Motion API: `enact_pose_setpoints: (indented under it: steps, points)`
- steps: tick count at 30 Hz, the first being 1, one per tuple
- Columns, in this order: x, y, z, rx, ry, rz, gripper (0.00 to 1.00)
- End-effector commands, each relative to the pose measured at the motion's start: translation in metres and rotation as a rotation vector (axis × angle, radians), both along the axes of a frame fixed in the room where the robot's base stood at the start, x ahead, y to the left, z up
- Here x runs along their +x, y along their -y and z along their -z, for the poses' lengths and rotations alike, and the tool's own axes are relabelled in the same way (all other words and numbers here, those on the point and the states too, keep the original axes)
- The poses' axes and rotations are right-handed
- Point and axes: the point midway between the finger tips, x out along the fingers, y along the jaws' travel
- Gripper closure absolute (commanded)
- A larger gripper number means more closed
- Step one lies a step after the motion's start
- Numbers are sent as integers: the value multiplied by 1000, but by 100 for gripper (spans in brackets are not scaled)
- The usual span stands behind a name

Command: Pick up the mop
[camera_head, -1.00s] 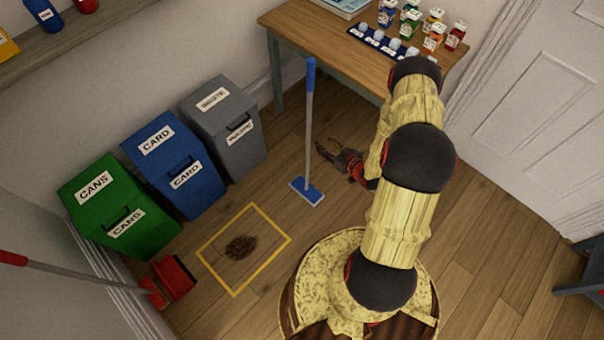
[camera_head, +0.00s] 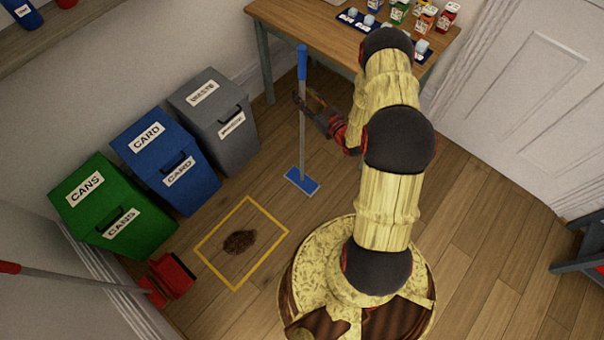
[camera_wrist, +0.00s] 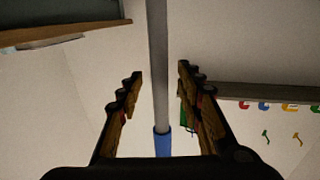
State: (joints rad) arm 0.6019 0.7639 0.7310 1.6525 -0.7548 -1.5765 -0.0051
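The mop (camera_head: 302,130) stands upright on the floor, with a blue grip at the top, a grey pole and a flat blue head (camera_head: 301,181). My gripper (camera_head: 302,98) is at the upper part of the pole, below the blue grip. In the wrist view, the grey pole (camera_wrist: 158,70) runs between the two fingers of my gripper (camera_wrist: 160,85). The fingers are apart, with a gap on both sides of the pole.
A wooden table (camera_head: 290,22) with jars stands behind the mop. Grey (camera_head: 215,115), blue (camera_head: 165,160) and green (camera_head: 112,205) bins line the left wall. A yellow floor square (camera_head: 268,262) holds a brown dirt pile (camera_head: 239,242). A red dustpan (camera_head: 172,276) lies left of it.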

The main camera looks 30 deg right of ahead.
Motion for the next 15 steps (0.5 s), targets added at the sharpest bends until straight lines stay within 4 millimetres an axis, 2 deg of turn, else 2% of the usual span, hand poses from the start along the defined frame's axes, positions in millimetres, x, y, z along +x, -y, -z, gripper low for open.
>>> enact_pose_setpoints:
  steps: [3, 10, 15]
  points:
    - [12, -3, 2, 1, -1, 0, 64]
    - [14, -2, 1, 1, -2, 1, 64]
    - [14, -2, 1, 1, -2, 1, 74]
